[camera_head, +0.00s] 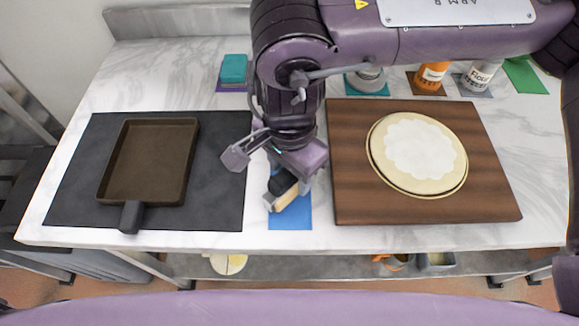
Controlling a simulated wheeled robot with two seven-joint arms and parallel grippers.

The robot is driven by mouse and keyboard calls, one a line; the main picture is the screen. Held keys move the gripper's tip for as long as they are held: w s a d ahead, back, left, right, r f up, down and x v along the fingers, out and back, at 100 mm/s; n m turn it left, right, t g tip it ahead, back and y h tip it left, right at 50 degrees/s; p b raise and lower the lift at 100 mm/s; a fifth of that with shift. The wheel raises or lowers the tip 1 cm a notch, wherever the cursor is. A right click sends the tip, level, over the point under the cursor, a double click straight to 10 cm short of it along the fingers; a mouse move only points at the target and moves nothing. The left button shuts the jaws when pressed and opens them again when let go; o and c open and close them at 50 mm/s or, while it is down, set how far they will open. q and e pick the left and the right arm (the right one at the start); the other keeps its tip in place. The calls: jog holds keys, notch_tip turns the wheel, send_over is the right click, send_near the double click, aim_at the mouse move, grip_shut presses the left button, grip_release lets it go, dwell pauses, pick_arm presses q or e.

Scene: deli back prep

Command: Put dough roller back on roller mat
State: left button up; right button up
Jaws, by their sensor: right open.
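The dough roller (286,198) shows as a pale wooden piece with a dark part. It is over or on the blue mat (292,219), which I take as the roller mat, in the front middle of the counter. My right gripper (271,172) is open, close above and beside the roller, and hides part of it and the mat's back part. I cannot tell whether the roller touches the mat or a finger. My left gripper is out of view.
A dark square pan (150,158) lies on a black mat (75,190) at left. A wooden board (350,200) with flat dough (419,151) is at right. Bottles, including an orange one (431,75), and a teal sponge (234,68) stand behind.

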jog(key=shift+r+p, duration=3.25)
jog(key=shift+r, duration=0.75)
jog(key=shift+r, duration=0.35)
notch_tip(320, 180, up, 7)
